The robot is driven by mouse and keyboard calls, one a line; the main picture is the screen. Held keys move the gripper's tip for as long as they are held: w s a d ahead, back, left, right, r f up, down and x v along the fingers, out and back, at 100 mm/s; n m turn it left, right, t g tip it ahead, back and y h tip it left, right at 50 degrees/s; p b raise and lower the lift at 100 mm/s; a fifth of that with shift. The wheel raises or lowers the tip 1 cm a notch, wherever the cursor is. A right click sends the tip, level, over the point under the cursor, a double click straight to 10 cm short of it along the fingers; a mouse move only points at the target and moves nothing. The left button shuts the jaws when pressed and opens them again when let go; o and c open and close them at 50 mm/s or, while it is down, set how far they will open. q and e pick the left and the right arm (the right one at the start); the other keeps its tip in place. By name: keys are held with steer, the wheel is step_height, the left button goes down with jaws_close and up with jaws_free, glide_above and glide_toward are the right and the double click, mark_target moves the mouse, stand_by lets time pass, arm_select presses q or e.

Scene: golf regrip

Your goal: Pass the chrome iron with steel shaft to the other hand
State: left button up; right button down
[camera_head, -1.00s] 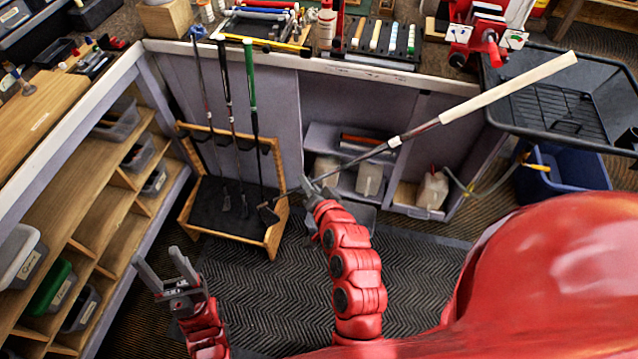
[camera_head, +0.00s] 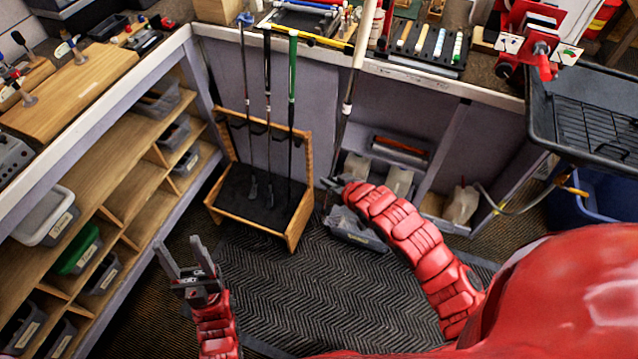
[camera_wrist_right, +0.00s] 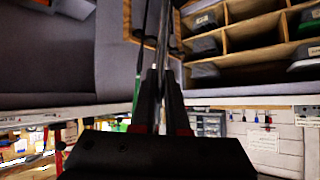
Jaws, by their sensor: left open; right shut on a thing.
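My right gripper (camera_head: 332,186) is shut on the iron low on its shaft. The iron's shaft (camera_head: 341,132) stands nearly upright, with its long pale grip (camera_head: 362,42) pointing up past the bench edge. The head is hard to make out near the right gripper. In the right wrist view, the shaft (camera_wrist_right: 163,40) runs up from between the closed fingers (camera_wrist_right: 161,88). My left gripper (camera_head: 181,246) is open and empty, fingers pointing up, in front of the shelves at the lower left, well apart from the iron.
A wooden rack (camera_head: 258,215) with several clubs stands just left of the iron. A workbench (camera_head: 400,72) with tools runs behind, and a black tray (camera_head: 590,125) is at the right. Wooden shelves (camera_head: 110,220) line the left. The floor mat (camera_head: 310,290) between my arms is clear.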

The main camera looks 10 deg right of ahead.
steer(key=d, duration=0.1)
steer(key=w+d+n, duration=0.1)
steer(key=d, duration=0.1)
steer(key=shift+w+d+r+n, duration=0.1)
steer(key=shift+w+n, duration=0.05)
steer(key=shift+n, duration=0.15)
